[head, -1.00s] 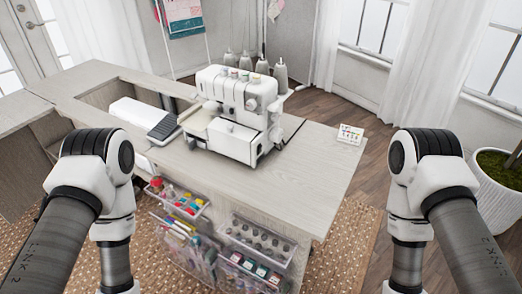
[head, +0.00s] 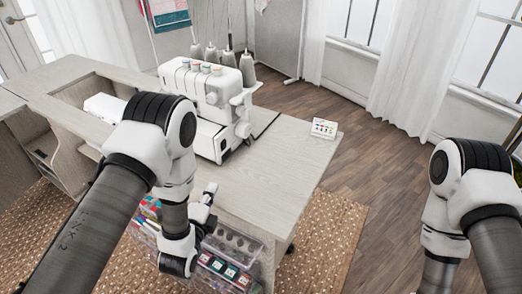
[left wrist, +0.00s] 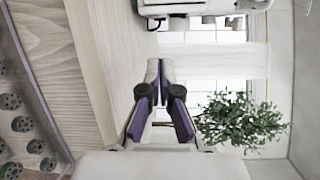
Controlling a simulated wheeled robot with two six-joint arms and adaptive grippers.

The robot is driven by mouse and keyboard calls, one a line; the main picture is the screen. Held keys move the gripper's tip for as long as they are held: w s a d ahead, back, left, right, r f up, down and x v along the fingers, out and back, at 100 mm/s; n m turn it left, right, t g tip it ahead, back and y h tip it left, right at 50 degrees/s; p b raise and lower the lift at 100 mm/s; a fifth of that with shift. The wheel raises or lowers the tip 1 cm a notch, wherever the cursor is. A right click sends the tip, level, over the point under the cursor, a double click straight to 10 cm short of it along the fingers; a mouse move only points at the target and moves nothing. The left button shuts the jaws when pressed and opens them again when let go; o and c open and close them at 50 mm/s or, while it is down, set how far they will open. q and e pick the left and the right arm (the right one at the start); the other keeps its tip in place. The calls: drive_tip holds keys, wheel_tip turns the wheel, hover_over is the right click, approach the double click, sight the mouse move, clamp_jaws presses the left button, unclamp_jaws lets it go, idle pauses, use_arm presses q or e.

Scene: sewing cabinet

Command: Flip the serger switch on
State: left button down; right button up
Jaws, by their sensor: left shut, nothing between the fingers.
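The white serger (head: 215,95) stands on the wooden cabinet top in the head view, with spools of thread on top and behind it. My left arm covers its lower left part. I cannot make out the switch. My left gripper (head: 210,190) is shut and empty at the cabinet's front edge, to the front of the serger and apart from it. In the left wrist view its fingertips (left wrist: 160,65) are together, and part of the white serger (left wrist: 200,5) shows at the top. My right gripper is out of view; only my right arm shows.
The cabinet top (head: 265,165) is clear right of the serger, except for a small white card (head: 324,128) near the far right corner. Clear bins (head: 230,255) hang on the cabinet front below my left gripper. A plant (left wrist: 240,120) shows in the left wrist view.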

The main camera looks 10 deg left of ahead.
sight(225, 145)
use_arm(q)
drive_tip(key=shift+m+t+h, duration=0.4)
drive_tip(key=shift+t+h, duration=0.1)
drive_tip(key=w+d, duration=0.1)
drive_tip(key=w+d+r, duration=0.1)
drive_tip(key=w+d+b, duration=0.1)
drive_tip(key=d, duration=0.1)
drive_tip(key=shift+d+r, duration=0.1)
drive_tip(key=shift+r, duration=0.45)
drive_tip(key=shift+s+a, duration=0.25)
drive_tip(key=shift+a, duration=0.2)
drive_tip(key=shift+w+d, duration=0.25)
drive_tip(key=shift+w, duration=0.1)
drive_tip(key=w, duration=0.3)
drive_tip(key=w+p, duration=0.1)
drive_tip(key=w, duration=0.2)
drive_tip(key=w+d, duration=0.1)
drive_tip(key=w, duration=0.2)
drive_tip(key=shift+w+r+p, duration=0.25)
drive_tip(key=shift+w+p, duration=0.1)
drive_tip(key=shift+w, duration=0.05)
drive_tip(key=a, duration=0.3)
drive_tip(key=shift+w+r+p, duration=0.15)
drive_tip(key=shift+w+p, duration=0.15)
drive_tip(key=shift+w, duration=0.05)
drive_tip(key=shift+w+a, duration=0.1)
drive_tip(key=shift+a, duration=0.35)
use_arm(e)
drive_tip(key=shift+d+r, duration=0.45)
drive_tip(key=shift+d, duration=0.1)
